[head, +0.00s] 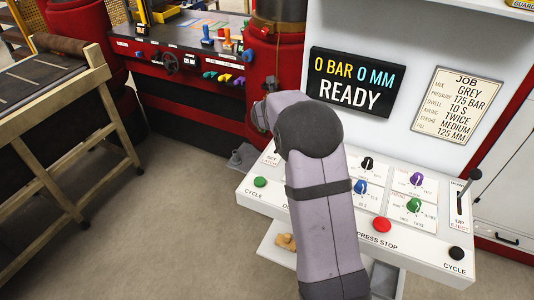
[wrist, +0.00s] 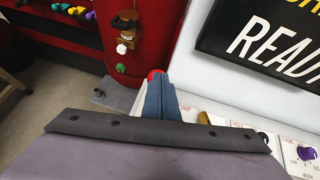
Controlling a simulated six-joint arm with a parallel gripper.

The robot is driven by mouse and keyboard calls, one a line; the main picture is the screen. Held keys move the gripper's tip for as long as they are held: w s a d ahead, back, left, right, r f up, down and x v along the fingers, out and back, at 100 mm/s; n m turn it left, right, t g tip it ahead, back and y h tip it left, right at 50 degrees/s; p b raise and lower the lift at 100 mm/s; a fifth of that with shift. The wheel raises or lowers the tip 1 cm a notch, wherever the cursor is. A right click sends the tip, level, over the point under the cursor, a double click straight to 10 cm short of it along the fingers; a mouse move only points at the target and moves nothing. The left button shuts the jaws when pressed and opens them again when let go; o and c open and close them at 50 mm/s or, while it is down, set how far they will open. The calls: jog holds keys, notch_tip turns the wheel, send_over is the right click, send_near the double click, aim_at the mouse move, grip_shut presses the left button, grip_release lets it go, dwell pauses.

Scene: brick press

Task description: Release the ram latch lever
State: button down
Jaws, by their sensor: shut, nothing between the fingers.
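My gripper (wrist: 160,82) shows in the wrist view as blue-grey fingers, shut, over the left end of the white console. A small red tip (wrist: 154,73) shows right at the fingertips; I cannot tell whether it is the latch lever's knob or whether they touch. In the head view my arm hides the gripper and that part of the console. A small label (head: 270,159) that seems to read "LATCH" lies left of my arm. No latch lever shows clearly in the head view.
The white console (head: 255,196) carries a green button (head: 260,182), several knobs, a red press stop (head: 382,225) and a black-knobbed lever (head: 469,183) marked up and eject at right. A screen (head: 351,82) reads "0 BAR 0 MM READY". A red column (head: 272,65) stands behind my arm.

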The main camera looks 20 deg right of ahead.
jog(key=shift+s, duration=0.1)
dwell(0.4)
jog(key=s+a+r, duration=0.4)
jog(key=s+r, duration=0.3)
jog(key=r, duration=0.2)
jog(key=shift+s+a+r+b, duration=0.25)
jog(key=shift+s+a+b, duration=0.05)
jog(key=shift+a+b, duration=0.15)
dwell(0.3)
